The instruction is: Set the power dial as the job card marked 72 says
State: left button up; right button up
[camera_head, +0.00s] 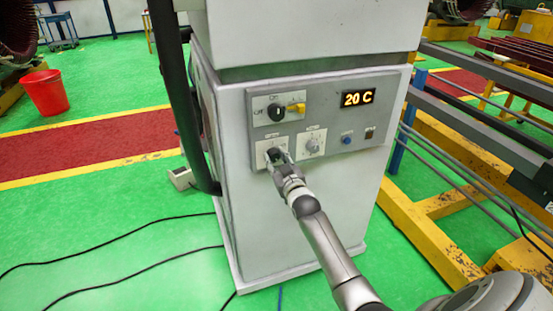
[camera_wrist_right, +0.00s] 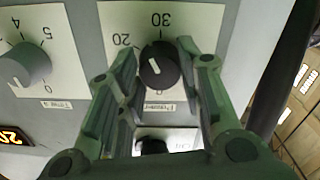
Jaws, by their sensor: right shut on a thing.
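The power dial is a round black knob (camera_wrist_right: 158,66) with a white pointer mark on its face, seen in the right wrist view. Its scale plate (camera_wrist_right: 195,20) shows 20 to the upper left and 30 above; the fingers hide part of the rest. The exact reading is hard to tell. My right gripper (camera_wrist_right: 157,75) has one finger on each side of the knob and is shut on it. In the head view this gripper (camera_head: 277,158) meets the panel at the lower left dial. No job card marked 72 shows. My left gripper is not in view.
Yellow frames (camera_head: 430,235) stand right of the cabinet. Black cables (camera_head: 120,240) cross the floor.

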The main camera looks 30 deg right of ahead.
jog(key=m, duration=0.5)
jog(key=shift+f+p, duration=0.1)
jog(key=shift+p, duration=0.2)
dwell(0.4)
jog(key=o, duration=1)
jog(key=shift+o, duration=0.2)
jog(key=shift+s, duration=0.15)
jog(key=v, duration=1.2)
